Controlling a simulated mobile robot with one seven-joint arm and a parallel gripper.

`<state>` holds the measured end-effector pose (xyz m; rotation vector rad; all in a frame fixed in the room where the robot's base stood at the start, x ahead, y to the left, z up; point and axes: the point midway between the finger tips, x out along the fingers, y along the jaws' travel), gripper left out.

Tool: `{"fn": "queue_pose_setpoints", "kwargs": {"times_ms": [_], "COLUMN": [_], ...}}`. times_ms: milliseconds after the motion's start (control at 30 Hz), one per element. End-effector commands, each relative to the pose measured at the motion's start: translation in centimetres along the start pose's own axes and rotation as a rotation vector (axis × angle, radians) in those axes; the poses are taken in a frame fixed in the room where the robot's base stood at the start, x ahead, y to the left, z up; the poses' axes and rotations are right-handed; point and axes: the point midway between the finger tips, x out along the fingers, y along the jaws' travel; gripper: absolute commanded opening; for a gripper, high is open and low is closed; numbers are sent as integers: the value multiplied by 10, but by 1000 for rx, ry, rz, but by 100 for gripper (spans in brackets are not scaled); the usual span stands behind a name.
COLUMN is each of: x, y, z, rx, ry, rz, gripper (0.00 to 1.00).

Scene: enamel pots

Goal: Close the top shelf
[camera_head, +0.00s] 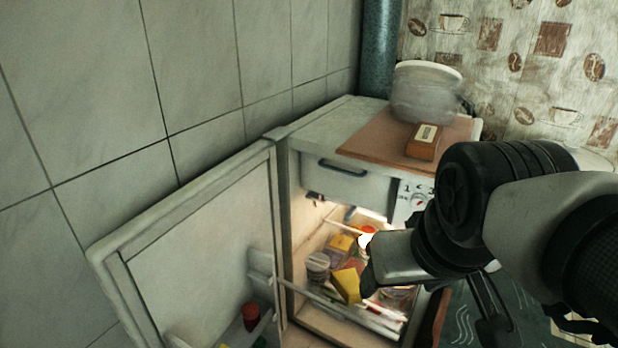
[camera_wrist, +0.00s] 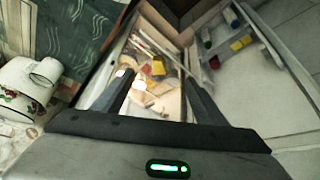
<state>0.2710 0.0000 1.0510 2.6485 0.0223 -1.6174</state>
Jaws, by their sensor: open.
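The small fridge (camera_head: 294,215) stands against the tiled wall with its door (camera_head: 205,255) swung wide open to the left. At the top, a grey front panel (camera_head: 345,188) with a dark handle (camera_head: 342,168) sits under the brown board; I cannot tell if it is fully shut. Below it, the lit inside holds food packets and jars. My gripper (camera_head: 372,275) is in front of the opening at its right side, partly hidden by my wrist. In the wrist view my gripper (camera_wrist: 160,98) has its two fingers apart, with nothing held, pointing toward the lit fridge inside (camera_wrist: 150,65).
On top are a brown board (camera_head: 375,140), a pale pot (camera_head: 425,95) and a brown box (camera_head: 423,142). Door racks hold a red-capped item (camera_head: 251,316). In the wrist view, white patterned enamelware (camera_wrist: 22,85) stands at left and the door (camera_wrist: 260,85) at right.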

Motion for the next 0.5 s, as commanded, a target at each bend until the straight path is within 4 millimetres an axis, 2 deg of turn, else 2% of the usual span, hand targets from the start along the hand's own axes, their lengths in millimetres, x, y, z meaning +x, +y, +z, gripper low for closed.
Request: {"fn": "queue_pose_setpoints", "kwargs": {"times_ms": [33,167,367,500], "x": [5,28,76,108], "y": [0,0,-3,-10], "z": [0,2,4,4], "rx": [-49,-301,-879,-1304], "ry": [-30,-149,-378,-528], "rz": [7,42,100,126], "gripper": [57,35,1,0]}}
